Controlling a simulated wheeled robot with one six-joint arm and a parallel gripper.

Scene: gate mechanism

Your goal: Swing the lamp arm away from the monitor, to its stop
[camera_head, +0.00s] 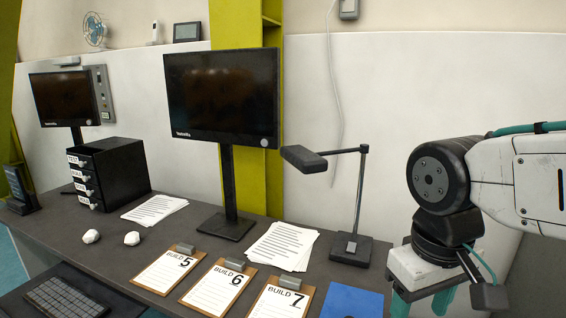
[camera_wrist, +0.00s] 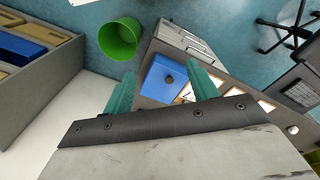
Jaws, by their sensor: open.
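The desk lamp has a dark lamp head (camera_head: 304,158) on a short horizontal lamp arm (camera_head: 345,151) at the top of a thin upright post, with a square base (camera_head: 339,249) on the desk. The lamp arm points left, and its head is just beside the lower right corner of the large monitor (camera_head: 222,97). My gripper (camera_head: 422,304) is at the lower right, right of the lamp and apart from it, pointing down. In the wrist view my gripper (camera_wrist: 162,92) shows two teal fingers spread apart with nothing held. I cannot make out the lamp there.
Clipboards (camera_head: 222,288), paper sheets (camera_head: 283,245) and a blue item (camera_head: 352,300) lie on the dark desk (camera_head: 185,232). A black drawer unit (camera_head: 110,172) and a second monitor (camera_head: 64,98) stand left. The wrist view shows a green bin (camera_wrist: 119,40) on the floor and shelving (camera_wrist: 35,70).

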